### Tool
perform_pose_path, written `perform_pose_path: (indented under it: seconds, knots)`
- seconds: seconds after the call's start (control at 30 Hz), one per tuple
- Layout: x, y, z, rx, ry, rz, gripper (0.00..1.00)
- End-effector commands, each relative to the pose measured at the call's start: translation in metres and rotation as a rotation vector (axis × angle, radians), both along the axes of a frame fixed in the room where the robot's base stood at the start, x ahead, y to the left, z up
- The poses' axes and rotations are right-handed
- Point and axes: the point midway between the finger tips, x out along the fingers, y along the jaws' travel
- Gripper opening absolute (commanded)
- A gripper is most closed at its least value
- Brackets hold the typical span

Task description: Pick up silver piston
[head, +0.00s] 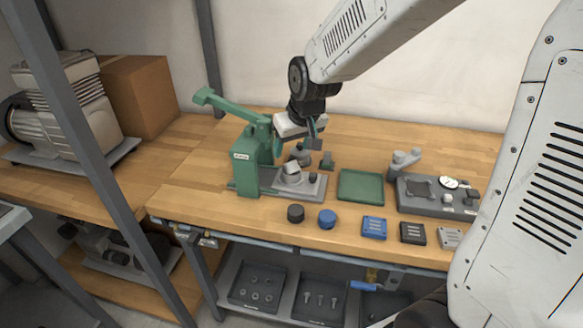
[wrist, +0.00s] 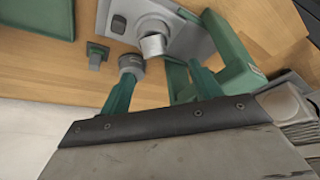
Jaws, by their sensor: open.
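A silver cylindrical piece (head: 291,170), which looks like the silver piston, sits on the grey base plate of a green press (head: 246,168). In the wrist view its pale, tilted top (wrist: 153,44) shows ahead of my fingertips. My gripper (head: 300,140) is open above the back of the press plate. Its two green fingers (wrist: 163,78) are spread with nothing held between them. A darker grey round part (wrist: 131,64) is close to the left fingertip in the wrist view; I cannot tell whether they touch.
A green tray (head: 361,187) lies right of the press, with a grey fixture block (head: 432,203) beyond it. A black puck (head: 296,213), a blue puck (head: 327,218) and small blocks line the front edge. A small green stand (head: 327,161) is behind the plate.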

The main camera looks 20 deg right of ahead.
Motion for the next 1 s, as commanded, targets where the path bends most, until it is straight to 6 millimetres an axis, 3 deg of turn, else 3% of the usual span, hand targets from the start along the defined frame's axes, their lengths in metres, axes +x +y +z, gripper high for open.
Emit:
perform_pose_path:
  seconds: [0.43,0.77,0.93,1.0]
  knots:
    - [0.018,-0.006,-0.056,0.0,0.003,-0.001,0.63]
    - [0.022,-0.006,-0.064,0.0,0.001,-0.001,0.63]
    - [0.022,-0.006,-0.064,0.0,0.001,-0.001,0.19]
    - [0.022,-0.006,-0.064,0.0,0.001,-0.001,0.14]
